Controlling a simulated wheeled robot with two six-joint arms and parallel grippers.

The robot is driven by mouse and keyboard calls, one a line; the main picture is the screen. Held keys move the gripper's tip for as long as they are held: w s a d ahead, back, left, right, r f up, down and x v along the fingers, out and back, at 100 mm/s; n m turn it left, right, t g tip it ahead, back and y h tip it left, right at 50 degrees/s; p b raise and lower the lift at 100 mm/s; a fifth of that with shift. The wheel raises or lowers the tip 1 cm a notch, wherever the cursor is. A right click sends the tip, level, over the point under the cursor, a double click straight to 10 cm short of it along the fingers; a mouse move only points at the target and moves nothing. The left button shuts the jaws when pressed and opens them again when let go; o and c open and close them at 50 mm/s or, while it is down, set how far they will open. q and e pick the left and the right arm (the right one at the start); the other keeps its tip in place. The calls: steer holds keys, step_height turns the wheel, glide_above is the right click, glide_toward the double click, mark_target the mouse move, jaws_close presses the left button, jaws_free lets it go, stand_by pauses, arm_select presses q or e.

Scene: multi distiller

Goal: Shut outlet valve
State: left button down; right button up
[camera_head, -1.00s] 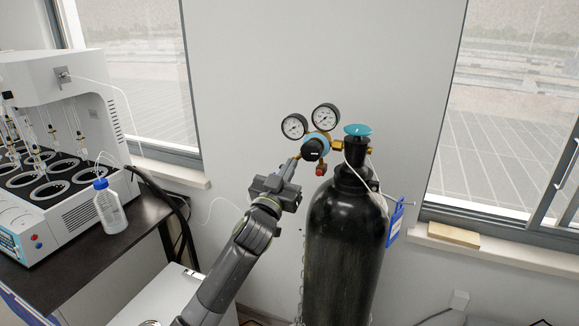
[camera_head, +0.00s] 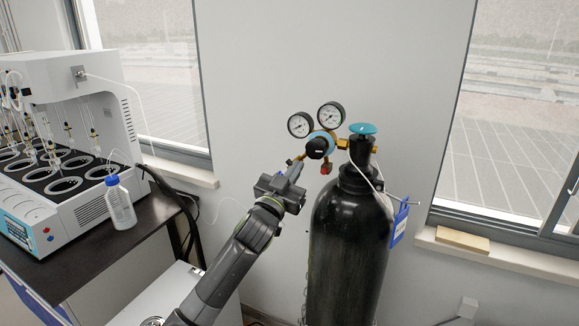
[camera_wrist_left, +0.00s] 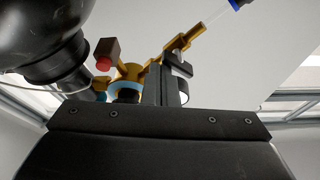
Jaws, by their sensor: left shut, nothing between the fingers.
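The regulator (camera_head: 318,147) has a black knob, a blue ring, brass fittings and two round gauges. It is mounted beside the black gas cylinder (camera_head: 350,240). A brass outlet fitting (camera_head: 290,161) sticks out to its left. A red-ended part (camera_head: 326,169) hangs below it and shows in the left wrist view (camera_wrist_left: 104,62). I cannot tell which part is the outlet valve. My left gripper (camera_head: 297,170) is shut and empty, just below the outlet fitting. In the left wrist view its fingers (camera_wrist_left: 166,88) overlap the brass parts; contact is unclear. My right gripper is not in view.
At left, the white distiller (camera_head: 60,130) and a blue-capped bottle (camera_head: 120,205) stand on a dark bench. A wooden block (camera_head: 462,240) lies on the right sill.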

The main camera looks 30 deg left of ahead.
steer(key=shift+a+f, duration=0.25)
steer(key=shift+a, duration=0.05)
